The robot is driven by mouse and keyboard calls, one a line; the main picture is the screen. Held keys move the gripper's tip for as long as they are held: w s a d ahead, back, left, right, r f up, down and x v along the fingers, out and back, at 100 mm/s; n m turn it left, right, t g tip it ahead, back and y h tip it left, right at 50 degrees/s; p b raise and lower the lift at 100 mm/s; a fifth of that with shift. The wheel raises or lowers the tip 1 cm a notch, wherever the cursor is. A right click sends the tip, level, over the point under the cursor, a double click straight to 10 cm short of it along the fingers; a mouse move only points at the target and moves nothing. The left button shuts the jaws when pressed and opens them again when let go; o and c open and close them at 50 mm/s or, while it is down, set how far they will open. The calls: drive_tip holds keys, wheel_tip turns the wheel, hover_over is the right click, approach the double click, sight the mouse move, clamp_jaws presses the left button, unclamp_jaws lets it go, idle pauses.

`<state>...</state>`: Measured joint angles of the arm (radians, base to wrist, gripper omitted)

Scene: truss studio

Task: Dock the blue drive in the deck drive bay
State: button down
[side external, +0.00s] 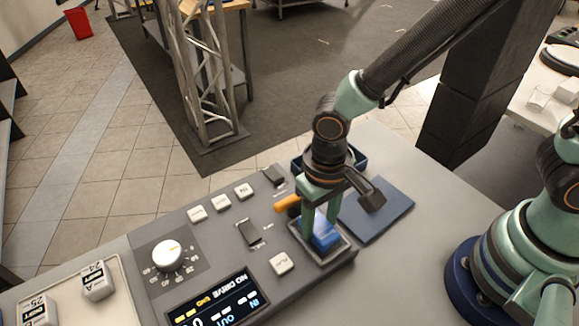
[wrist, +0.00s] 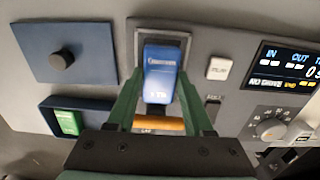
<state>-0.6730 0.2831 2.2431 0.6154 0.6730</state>
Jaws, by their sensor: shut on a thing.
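The blue drive (side external: 325,238) stands between the two green fingers of my gripper (side external: 319,222), which is shut on it. It also shows in the wrist view (wrist: 159,78), with a lighter label on its face. The drive bay (side external: 333,258) is a grey-framed recess at the deck's near right corner. In the wrist view the drive overlaps the bay frame (wrist: 189,40), with a dark gap showing beyond its far end. The drive's lower end is at the bay opening. I cannot tell how deep it sits. The deck display (wrist: 285,68) reads NO DRIVE.
An orange bar (wrist: 160,125) lies close beside the fingers. A dark blue tray (wrist: 88,101) holds a green drive (wrist: 68,122). A blue panel (side external: 384,217) with a dark knob (wrist: 62,59) is beside the bay. Deck buttons (side external: 281,263) and a dial (side external: 167,255) are nearby.

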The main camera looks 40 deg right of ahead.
sight(320, 225)
drive_tip(key=shift+f, duration=0.6)
drive_tip(key=c, duration=0.6)
unclamp_jaws()
drive_tip(key=shift+r, duration=0.1)
drive_tip(key=shift+r, duration=5.4)
drive_tip(key=w+d+r+t, duration=0.1)
drive_tip(key=d+r+t, duration=0.1)
drive_tip(key=d, duration=0.5)
drive_tip(key=w+d+r+t, duration=0.1)
drive_tip(key=d+r, duration=0.3)
drive_tip(key=d, duration=0.2)
drive_tip(key=d+r+t, duration=0.2)
drive_tip(key=d+r, duration=0.1)
drive_tip(key=d, duration=0.4)
drive_tip(key=shift+w+d+r+t, duration=0.2)
drive_tip(key=shift+w+d+t, duration=0.1)
drive_tip(key=shift+w, duration=0.1)
